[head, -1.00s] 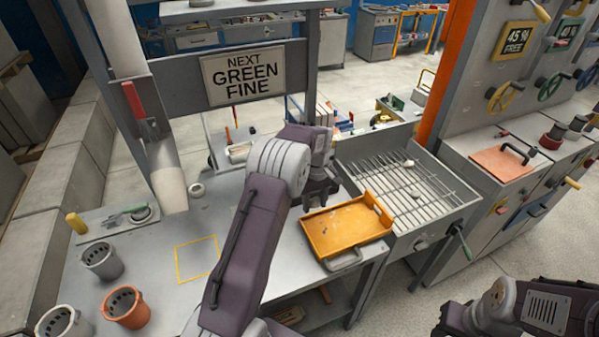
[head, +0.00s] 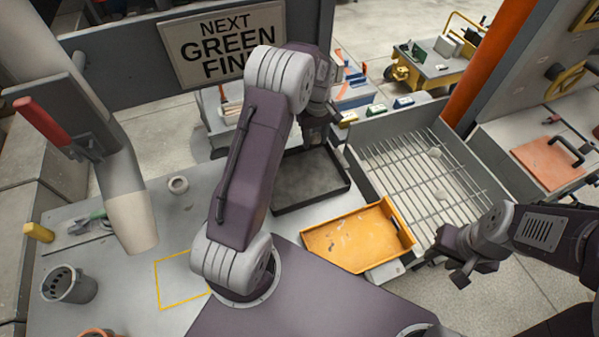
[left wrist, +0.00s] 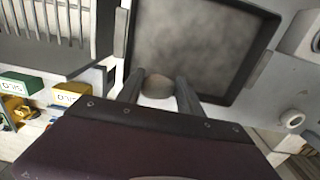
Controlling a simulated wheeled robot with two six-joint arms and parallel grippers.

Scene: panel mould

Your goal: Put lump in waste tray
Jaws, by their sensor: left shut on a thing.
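A pale brownish lump (left wrist: 157,87) shows between the two fingers of my left gripper (left wrist: 158,92) in the left wrist view. The fingers are shut on it. In the head view my left gripper (head: 316,138) is over the far right part of a dark, shallow tray (head: 318,202), and the lump is hidden there. The dark tray's rim (left wrist: 264,42) also shows beyond the fingers in the left wrist view. Its grey floor looks empty. My right gripper (head: 458,262) hangs at the right, by the grate's near end; its finger opening is unclear.
An orange tray (head: 345,243) lies in front of the dark tray. A wire grate (head: 405,180) with two pale lumps (head: 441,195) is to the right. A hanging spout (head: 130,215), a ring (head: 178,184) and a perforated cup (head: 70,285) are at left.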

